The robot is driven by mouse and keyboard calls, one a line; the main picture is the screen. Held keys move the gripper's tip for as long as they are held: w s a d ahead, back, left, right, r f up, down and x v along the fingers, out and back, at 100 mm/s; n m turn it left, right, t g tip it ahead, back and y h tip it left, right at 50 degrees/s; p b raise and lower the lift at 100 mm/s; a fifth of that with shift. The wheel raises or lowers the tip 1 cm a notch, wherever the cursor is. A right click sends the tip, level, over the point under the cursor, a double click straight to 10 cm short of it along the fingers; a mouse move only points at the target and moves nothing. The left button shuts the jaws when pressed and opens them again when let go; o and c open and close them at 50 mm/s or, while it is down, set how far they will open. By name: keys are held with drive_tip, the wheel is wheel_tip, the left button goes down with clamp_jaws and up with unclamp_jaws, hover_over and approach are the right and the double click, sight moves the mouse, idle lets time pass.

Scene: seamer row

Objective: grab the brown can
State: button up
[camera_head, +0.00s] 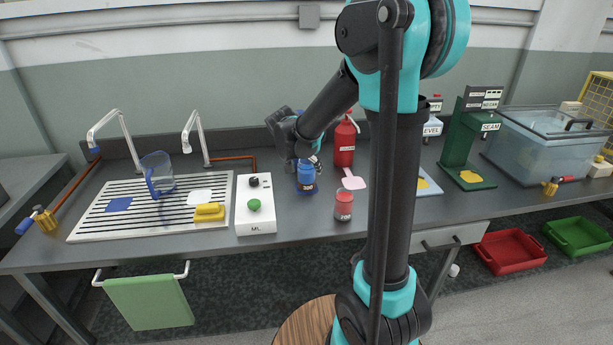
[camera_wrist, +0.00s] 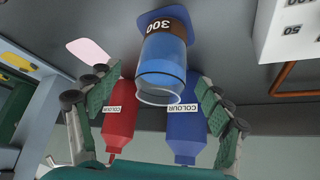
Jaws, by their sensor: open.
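No wholly brown can shows. In the wrist view a blue, clear-walled can (camera_wrist: 163,55) has a brown band marked 300 near its base and stands on a blue mat (camera_wrist: 150,18). It also shows in the head view (camera_head: 306,174), below my gripper (camera_head: 302,152), with its top partly covered. In the wrist view my gripper (camera_wrist: 153,85) is open and empty, with a green-padded finger on either side of the can and gaps visible. A red can (camera_head: 343,206) with a dark label stands nearer the front of the bench.
A red bottle (camera_head: 344,142) and a blue bottle (camera_wrist: 185,120) stand close behind the blue can. Bare bench lies in front.

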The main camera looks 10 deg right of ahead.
drive_tip(key=shift+x, duration=2.45)
drive_tip(key=shift+a, duration=0.15)
drive_tip(key=c, duration=1.5)
drive_tip(key=shift+r, duration=0.15)
